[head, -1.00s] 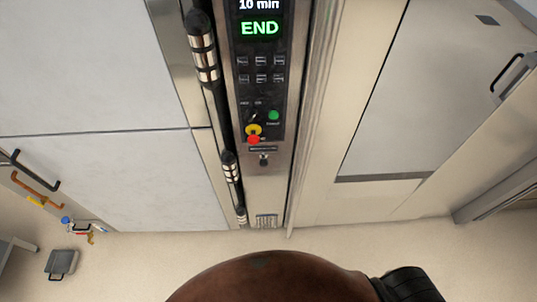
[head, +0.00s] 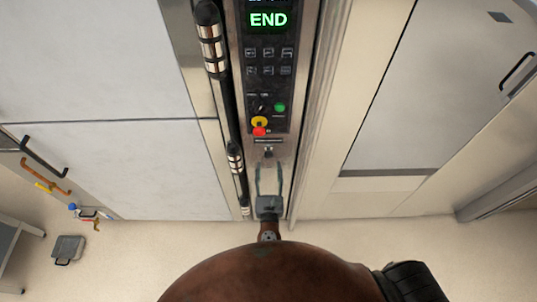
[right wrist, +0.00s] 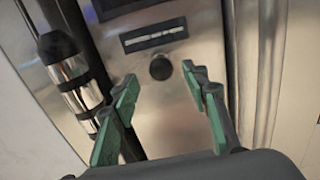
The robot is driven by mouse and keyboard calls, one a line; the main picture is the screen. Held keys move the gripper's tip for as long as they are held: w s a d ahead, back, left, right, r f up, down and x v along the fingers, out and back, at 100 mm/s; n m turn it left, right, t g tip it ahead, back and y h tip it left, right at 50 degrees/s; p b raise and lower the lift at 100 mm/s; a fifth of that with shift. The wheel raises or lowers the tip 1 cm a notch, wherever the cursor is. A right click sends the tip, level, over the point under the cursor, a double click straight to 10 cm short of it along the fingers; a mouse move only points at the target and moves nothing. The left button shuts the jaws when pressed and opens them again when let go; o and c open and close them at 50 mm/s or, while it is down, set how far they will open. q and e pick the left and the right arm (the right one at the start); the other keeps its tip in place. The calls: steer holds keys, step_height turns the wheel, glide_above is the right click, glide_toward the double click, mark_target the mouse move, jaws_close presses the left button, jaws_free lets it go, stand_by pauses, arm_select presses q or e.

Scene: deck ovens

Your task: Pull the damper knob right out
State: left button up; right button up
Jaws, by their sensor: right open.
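The damper knob (head: 268,153) is a small dark round knob low on the steel control column, under a narrow label slot. In the right wrist view the knob (right wrist: 160,67) shows black and round against the steel plate. My right gripper (head: 267,170) is open and empty, just below the knob in the head view, with its fingers pointing up toward it. In the right wrist view its green-padded fingers (right wrist: 161,80) lie to the left and right of the knob. I see no contact with it. My left gripper is not in view.
A long dark handle bar with steel bands (head: 214,50) runs close along the column's left side. Above the knob are a red button (head: 259,131), a yellow ring, a green button (head: 280,107) and the END display (head: 269,19). Pale floor lies below.

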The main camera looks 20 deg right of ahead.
mark_target(269, 157)
steer(key=x, duration=0.5)
steer(key=shift+w+f, duration=0.1)
steer(key=shift+w, duration=0.1)
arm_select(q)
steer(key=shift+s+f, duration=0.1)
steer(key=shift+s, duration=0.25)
arm_select(e)
steer(key=shift+w+d, duration=0.25)
steer(key=shift+w, duration=0.4)
steer(key=shift+c, duration=0.4)
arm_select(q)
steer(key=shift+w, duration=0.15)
arm_select(e)
jaws_close()
steer(key=p+v, duration=0.1)
steer(key=v, duration=0.3)
steer(key=shift+s, duration=0.3)
steer(key=shift+s+a+p, duration=0.15)
steer(key=shift+s+p, duration=0.15)
steer(key=shift+s, duration=0.05)
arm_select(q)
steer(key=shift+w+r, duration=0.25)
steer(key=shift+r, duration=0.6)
arm_select(e)
steer(key=shift+f, duration=0.1)
